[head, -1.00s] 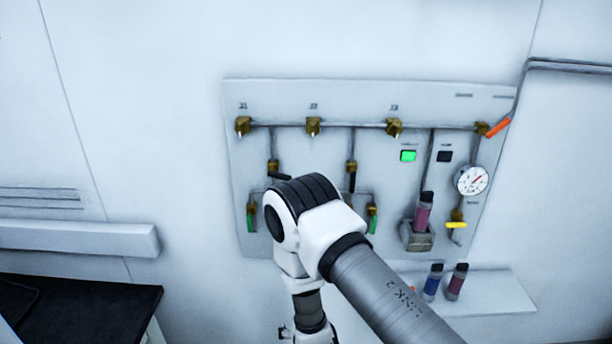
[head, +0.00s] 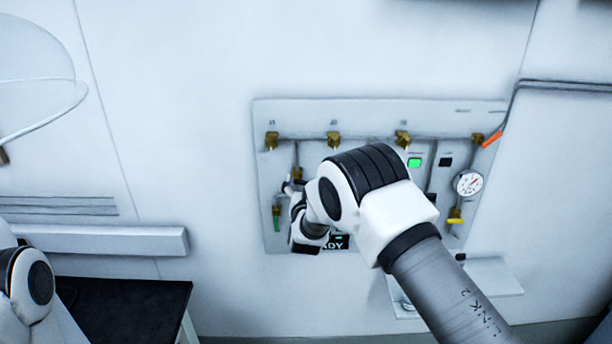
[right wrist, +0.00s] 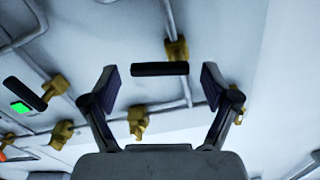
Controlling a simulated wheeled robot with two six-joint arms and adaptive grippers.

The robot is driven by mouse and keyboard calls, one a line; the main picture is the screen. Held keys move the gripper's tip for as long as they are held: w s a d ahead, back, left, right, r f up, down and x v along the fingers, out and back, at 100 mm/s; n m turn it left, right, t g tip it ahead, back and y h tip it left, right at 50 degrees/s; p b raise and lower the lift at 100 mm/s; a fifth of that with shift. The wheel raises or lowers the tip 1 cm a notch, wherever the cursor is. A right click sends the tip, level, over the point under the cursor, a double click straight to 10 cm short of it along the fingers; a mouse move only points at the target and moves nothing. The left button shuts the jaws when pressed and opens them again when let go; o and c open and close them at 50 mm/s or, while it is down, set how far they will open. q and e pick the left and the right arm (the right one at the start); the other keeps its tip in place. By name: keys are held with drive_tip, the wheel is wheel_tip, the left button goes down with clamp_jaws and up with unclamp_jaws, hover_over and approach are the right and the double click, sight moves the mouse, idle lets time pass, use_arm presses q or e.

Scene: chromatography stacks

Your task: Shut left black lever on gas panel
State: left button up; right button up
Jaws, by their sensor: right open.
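The left black lever (right wrist: 160,69) lies in the gap between my right gripper's fingers in the right wrist view. It sits crosswise to its pipe, on a brass valve (right wrist: 177,50). My right gripper (right wrist: 160,88) is open, with a finger on each side of the lever and no clear contact. In the head view my right gripper (head: 291,188) is at the left part of the gas panel (head: 380,118), and my wrist and arm hide much of the lever area. My left gripper is out of view.
A second black lever (right wrist: 25,92) lies along its pipe near the green light (right wrist: 20,107). A green handle (head: 276,216) hangs at the panel's lower left. A small shelf (head: 490,280) is below.

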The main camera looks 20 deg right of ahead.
drive_tip(key=shift+w+r, duration=0.15)
drive_tip(key=shift+w, duration=0.55)
drive_tip(key=shift+w+d, duration=0.1)
drive_tip(key=shift+d, duration=0.15)
drive_tip(key=c, duration=1.2)
drive_tip(key=shift+o, duration=0.2)
drive_tip(key=shift+f+n+b, duration=0.25)
drive_tip(key=shift+n+b, duration=0.65)
drive_tip(key=shift+b, duration=0.3)
drive_tip(key=shift+r+n+b, duration=0.3)
drive_tip(key=shift+r+n, duration=0.05)
drive_tip(key=shift+n, duration=0.35)
drive_tip(key=shift+r, duration=0.1)
drive_tip(key=o, duration=1.2)
drive_tip(key=shift+c, duration=0.2)
